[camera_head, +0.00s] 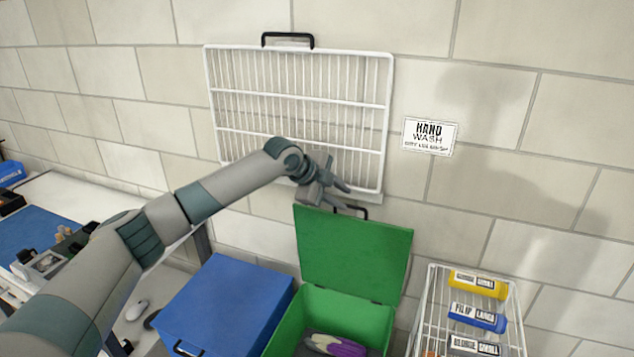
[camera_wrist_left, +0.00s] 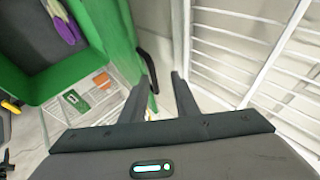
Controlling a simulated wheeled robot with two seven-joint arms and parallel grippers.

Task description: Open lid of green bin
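The green bin (camera_head: 372,318) stands at the bottom centre of the head view, with its green lid (camera_head: 355,252) raised upright on its hinge towards the wall. The lid's black handle (camera_head: 350,211) is at its top edge. My left gripper (camera_head: 346,197) is just above that edge, beside the handle, with its fingers apart and nothing held. In the left wrist view the handle (camera_wrist_left: 148,72) shows close to the left fingertip; whether they touch I cannot tell. The bin (camera_wrist_left: 40,92) also shows there at upper left. My right gripper is out of view.
A purple and white item (camera_head: 335,345) lies inside the bin. A closed blue bin (camera_head: 225,305) stands to its left. A white wire basket with bottles (camera_head: 430,300) stands to its right. A white wire rack (camera_head: 300,95) on the wall is right behind my gripper.

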